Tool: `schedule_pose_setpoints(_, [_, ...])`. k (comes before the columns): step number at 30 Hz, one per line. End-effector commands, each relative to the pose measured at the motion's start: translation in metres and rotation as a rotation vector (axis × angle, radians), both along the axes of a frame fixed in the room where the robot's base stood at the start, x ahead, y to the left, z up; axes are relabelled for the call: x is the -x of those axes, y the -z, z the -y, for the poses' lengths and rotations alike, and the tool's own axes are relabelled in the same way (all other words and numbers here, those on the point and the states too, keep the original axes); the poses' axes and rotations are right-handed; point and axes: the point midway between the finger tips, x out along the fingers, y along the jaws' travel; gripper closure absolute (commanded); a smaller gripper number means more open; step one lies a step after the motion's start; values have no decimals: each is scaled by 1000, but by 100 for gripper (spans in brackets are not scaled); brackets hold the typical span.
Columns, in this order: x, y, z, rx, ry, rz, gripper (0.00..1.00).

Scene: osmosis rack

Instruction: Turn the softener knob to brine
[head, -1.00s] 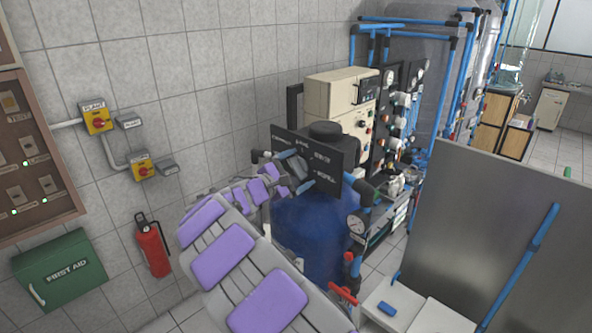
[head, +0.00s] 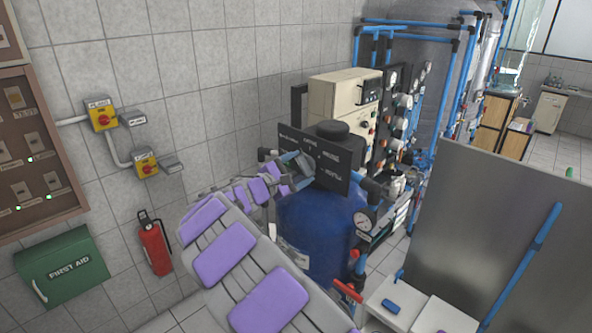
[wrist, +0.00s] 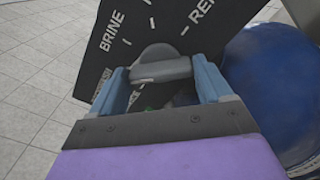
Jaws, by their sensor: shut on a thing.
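The softener's black control panel (head: 335,160) stands on top of the blue tank (head: 318,225) in the head view. In the wrist view the panel (wrist: 125,25) carries white lettering, with BRINE at upper left and a cut-off word starting with RE at upper right. The grey knob (wrist: 160,68) sits in front of the panel with its bar lying across the picture. My gripper (head: 297,165) is at the panel, and its two blue fingers stand on either side of the knob bar, shut on it. The lower part of the panel face is hidden by my gripper.
A pressure gauge (head: 365,220) and pipes stand right of the tank. A beige control box (head: 335,98) is behind it. A large grey panel (head: 490,230) is at the right. A fire extinguisher (head: 154,245) and first aid box (head: 62,265) hang on the left wall.

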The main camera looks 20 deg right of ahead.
Motion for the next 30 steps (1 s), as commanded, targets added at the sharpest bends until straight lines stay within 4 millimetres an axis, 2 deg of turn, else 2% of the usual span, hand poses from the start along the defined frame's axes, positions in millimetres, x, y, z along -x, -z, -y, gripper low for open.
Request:
schedule_pose_setpoints(11, [1, 2, 2, -34, 1, 110, 52])
schedule_pose_setpoints(30, [2, 5, 2, -206, -2, 583, 52])
